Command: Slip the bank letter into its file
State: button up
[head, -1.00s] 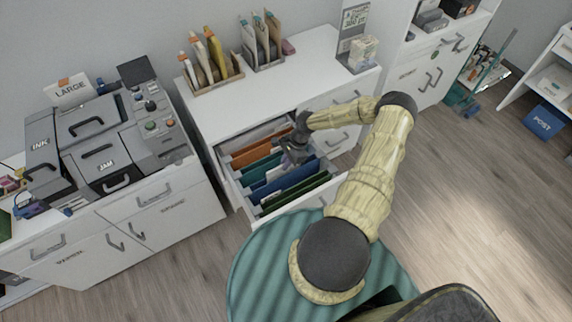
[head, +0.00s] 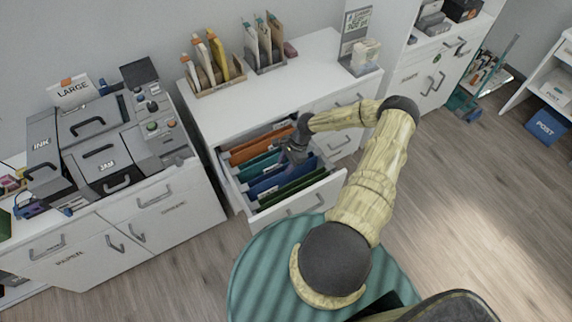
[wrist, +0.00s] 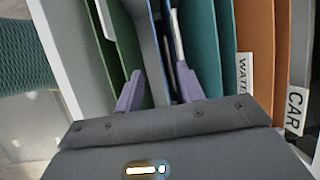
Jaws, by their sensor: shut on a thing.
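My gripper (head: 292,153) reaches down into the open file drawer (head: 312,198). In the wrist view its purple fingers (wrist: 160,80) stand slightly apart, shut on a thin pale slab (wrist: 152,55), which appears to be the bank letter. It is seen nearly edge-on among the hanging files, and its lower part is hidden. Blue files (head: 268,183) lie around the fingers. Green files (wrist: 120,45) are to the left in the wrist view.
The white cabinet top (head: 290,90) carries two racks of upright folders (head: 215,75) and a small stand (head: 355,50). A grey printer (head: 105,130) stands on the cabinet to the left. A round teal striped surface (head: 250,270) lies in front of the drawer.

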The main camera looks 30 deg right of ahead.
jog(key=s+f, duration=0.2)
jog(key=shift+s+f+g, duration=0.15)
jog(key=shift+f+g, duration=0.15)
jog(key=shift+g, duration=0.1)
jog(key=w+a+b+v, duration=0.1)
jog(key=v, duration=1.8)
jog(key=shift+d+r+t+b, duration=0.2)
jog(key=shift+r+t+b, duration=0.2)
jog(key=shift+r, duration=0.15)
jog(key=shift+w, duration=0.1)
